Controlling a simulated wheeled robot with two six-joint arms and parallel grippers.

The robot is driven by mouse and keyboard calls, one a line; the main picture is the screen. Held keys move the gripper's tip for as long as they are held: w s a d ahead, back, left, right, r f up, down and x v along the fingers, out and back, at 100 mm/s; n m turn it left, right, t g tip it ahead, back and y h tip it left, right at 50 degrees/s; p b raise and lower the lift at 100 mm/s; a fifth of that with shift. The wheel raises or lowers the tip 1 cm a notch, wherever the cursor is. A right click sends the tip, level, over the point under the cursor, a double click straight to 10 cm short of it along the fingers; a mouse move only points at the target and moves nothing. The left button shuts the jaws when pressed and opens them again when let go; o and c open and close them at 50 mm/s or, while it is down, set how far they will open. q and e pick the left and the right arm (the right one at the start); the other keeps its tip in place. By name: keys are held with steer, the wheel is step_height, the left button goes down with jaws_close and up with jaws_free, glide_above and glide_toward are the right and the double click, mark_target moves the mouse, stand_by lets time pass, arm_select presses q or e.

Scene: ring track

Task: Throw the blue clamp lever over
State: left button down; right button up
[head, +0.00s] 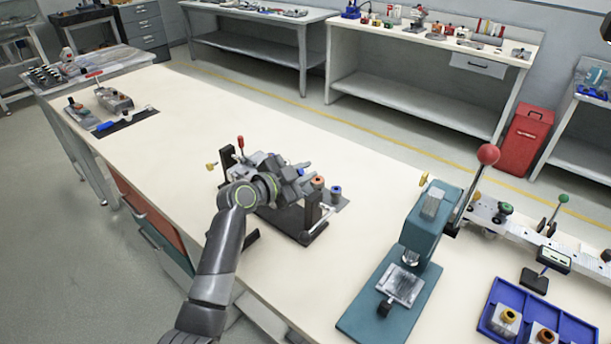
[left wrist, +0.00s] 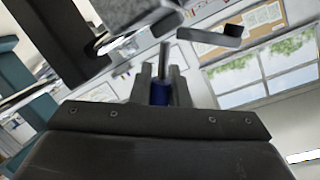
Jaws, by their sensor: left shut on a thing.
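My left gripper (head: 300,178) reaches over a dark fixture (head: 290,221) on the long cream bench. In the left wrist view the left gripper (left wrist: 160,88) is shut on the blue clamp lever (left wrist: 159,95). Its blue grip sits between the two fingers, and a grey rod runs up from it towards grey metal parts. In the head view my gripper hides this lever. A red-tipped lever (head: 240,142) stands upright at the fixture's far left, with a yellow knob (head: 210,166) beside it. My right gripper is in neither view.
Orange-topped (head: 318,182) and blue-topped (head: 336,192) parts stand right of my gripper. A teal press (head: 420,225) with a red-ball lever (head: 488,154) and a blue tray (head: 570,327) are further right. Another fixture (head: 115,101) is at far left. Bare bench lies between.

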arm_select(q)
steer(key=c, duration=1.7)
jaws_free()
steer(key=shift+b+v, duration=1.15)
steer(key=shift+v, duration=7.55)
